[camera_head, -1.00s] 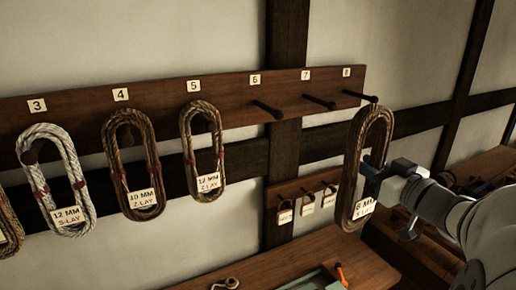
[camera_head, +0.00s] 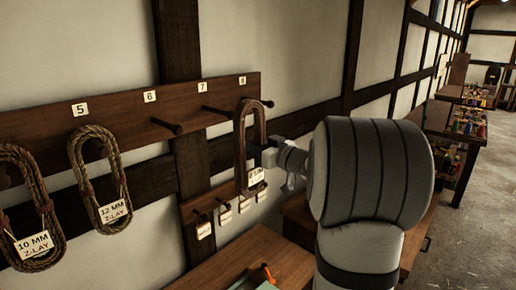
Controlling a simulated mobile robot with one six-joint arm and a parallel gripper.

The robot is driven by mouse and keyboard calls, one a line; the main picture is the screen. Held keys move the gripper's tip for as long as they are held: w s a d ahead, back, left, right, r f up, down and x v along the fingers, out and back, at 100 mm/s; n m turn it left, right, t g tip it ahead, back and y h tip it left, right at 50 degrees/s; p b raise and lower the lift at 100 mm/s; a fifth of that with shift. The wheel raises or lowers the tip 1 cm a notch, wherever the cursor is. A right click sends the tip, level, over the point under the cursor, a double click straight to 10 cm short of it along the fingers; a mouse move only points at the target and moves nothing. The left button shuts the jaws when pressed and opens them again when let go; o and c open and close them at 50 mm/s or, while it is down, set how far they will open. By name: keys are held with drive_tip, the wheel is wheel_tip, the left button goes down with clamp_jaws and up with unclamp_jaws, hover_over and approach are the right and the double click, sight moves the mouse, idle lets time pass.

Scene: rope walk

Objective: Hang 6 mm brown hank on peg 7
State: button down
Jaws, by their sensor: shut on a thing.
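The brown hank (camera_head: 239,150) hangs upright in my gripper (camera_head: 257,157), which is shut on its right side. Its white tag (camera_head: 256,177) shows low on the loop, too small to read clearly here. Peg 7 (camera_head: 216,111) sticks out of the board under the number 7 label and looks bare; its tip ends close to the hank's left edge. Peg 8 (camera_head: 268,103) shows its tip just right of the hank's top. I cannot tell whether the hank's loop is around a peg or only in front of it.
Peg 6 (camera_head: 167,126) is bare. A 12 mm Z-lay hank (camera_head: 75,160) hangs under 5, and a 10 mm Z-lay hank (camera_head: 42,215) hangs further left. A small lower rack (camera_head: 190,214) with tags sits below. A bench (camera_head: 288,262) with an orange-handled tool stands underneath.

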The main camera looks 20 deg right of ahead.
drive_tip(key=shift+f+b+x, duration=0.2)
drive_tip(key=shift+b+x, duration=0.1)
drive_tip(key=shift+x, duration=3.35)
drive_tip(key=shift+f+b+x, duration=0.15)
drive_tip(key=shift+b+x, duration=0.1)
drive_tip(key=shift+x, duration=3.45)
drive_tip(key=shift+w+a+f, duration=0.25)
drive_tip(key=shift+w+f, duration=0.3)
drive_tip(key=shift+f, duration=0.15)
drive_tip(key=c, duration=1.1)
unclamp_jaws()
drive_tip(key=shift+s+f, duration=0.1)
